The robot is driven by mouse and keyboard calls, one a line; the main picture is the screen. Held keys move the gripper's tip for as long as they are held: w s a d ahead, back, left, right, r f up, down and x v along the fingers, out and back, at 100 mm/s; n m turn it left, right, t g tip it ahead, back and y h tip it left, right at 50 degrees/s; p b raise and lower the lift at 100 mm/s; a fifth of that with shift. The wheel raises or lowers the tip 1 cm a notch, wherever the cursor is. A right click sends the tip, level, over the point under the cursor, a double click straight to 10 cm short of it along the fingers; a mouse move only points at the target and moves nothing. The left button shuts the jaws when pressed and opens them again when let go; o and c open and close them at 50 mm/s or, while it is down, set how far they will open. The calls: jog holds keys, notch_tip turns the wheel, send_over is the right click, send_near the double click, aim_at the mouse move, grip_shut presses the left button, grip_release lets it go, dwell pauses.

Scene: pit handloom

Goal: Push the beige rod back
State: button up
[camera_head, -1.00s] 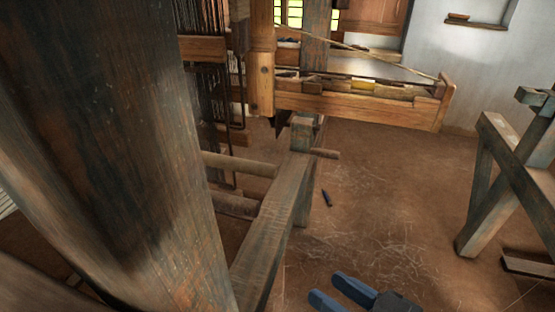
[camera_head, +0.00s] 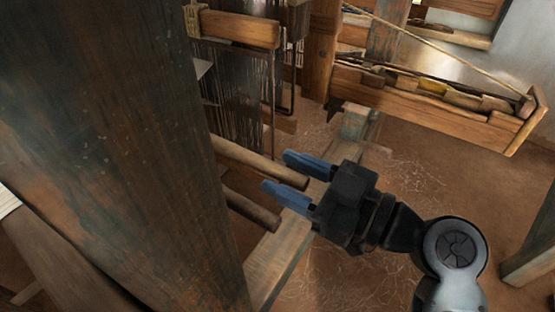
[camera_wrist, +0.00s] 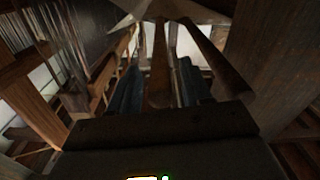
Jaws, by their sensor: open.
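The beige rod (camera_head: 243,156) sticks out of the loom toward the right, the upper and lighter of two round rods. My gripper (camera_head: 280,172) is open, with its blue fingers pointing left toward the loom. In the head view the rod's free end lies between the two fingers, near the palm. In the wrist view the rod (camera_wrist: 160,62) also runs between the fingers, its end close to the palm. I cannot tell whether it touches. The rod's inner end is hidden in the loom.
A darker rod (camera_head: 252,208) lies below, near the lower finger. A thick wooden post (camera_head: 110,150) fills the left. A wooden beam (camera_head: 275,262) runs under my gripper. A wooden tray (camera_head: 425,100) stands at the upper right. Warp threads (camera_head: 238,95) hang behind.

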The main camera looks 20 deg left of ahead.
jog(key=shift+w+a, duration=0.15)
jog(key=shift+a, duration=1.2)
jog(key=shift+c, duration=0.4)
grip_shut()
